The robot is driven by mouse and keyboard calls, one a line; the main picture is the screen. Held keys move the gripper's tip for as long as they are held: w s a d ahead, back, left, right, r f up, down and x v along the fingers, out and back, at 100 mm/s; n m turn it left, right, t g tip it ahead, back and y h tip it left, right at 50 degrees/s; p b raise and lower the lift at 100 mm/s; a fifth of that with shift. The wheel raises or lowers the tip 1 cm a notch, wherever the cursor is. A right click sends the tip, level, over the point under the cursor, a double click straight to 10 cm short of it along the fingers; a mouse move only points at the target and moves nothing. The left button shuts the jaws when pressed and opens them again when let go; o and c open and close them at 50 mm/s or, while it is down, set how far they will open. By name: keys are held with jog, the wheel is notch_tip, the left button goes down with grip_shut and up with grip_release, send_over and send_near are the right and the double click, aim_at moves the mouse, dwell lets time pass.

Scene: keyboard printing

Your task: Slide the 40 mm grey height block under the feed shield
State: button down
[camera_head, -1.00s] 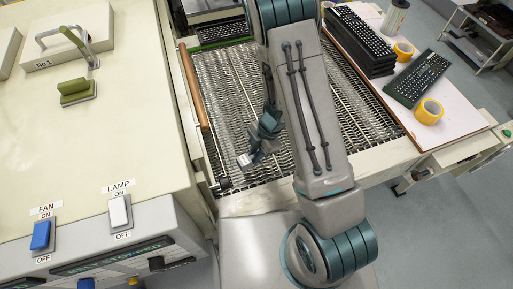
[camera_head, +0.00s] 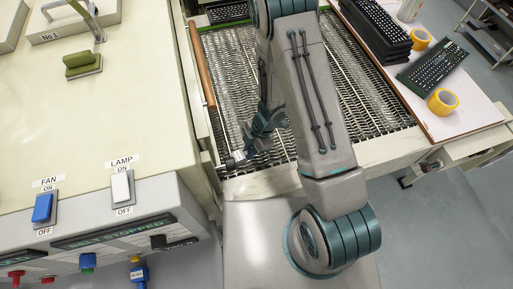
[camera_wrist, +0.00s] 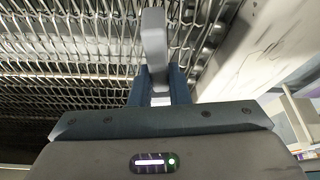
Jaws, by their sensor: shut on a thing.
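My gripper (camera_head: 250,148) hangs low over the front-left part of the wire mesh belt. It is shut on a small grey block (camera_head: 237,157), which sticks out near the belt's front left corner. In the wrist view the grey block (camera_wrist: 154,38) stands out between the fingers of my gripper (camera_wrist: 158,88), with the mesh behind it. I cannot tell whether the block touches the mesh. I cannot make out the feed shield for certain; a wooden bar (camera_head: 201,65) runs along the cream machine housing at the belt's left side.
The cream housing (camera_head: 110,120) with FAN and LAMP switches fills the left. Its control panel (camera_head: 115,232) is at the lower left, with a blue labelled piece (camera_head: 138,273) by it. Keyboards and yellow tape rolls lie on a pale table (camera_head: 470,115) at right.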

jog(key=shift+s+a+f+b, duration=0.1)
jog(key=shift+s+a+b, duration=0.25)
jog(key=shift+a, duration=0.95)
jog(key=shift+s+a+b, duration=0.25)
jog(key=shift+a+b, duration=0.05)
jog(key=shift+a, duration=1)
jog(key=shift+s+a+f+b, duration=0.1)
jog(key=shift+s+a+b, duration=0.25)
jog(key=shift+a, duration=0.95)
jog(key=shift+w+f, duration=0.1)
jog(key=shift+f, duration=0.15)
jog(key=c, duration=1.3)
grip_release()
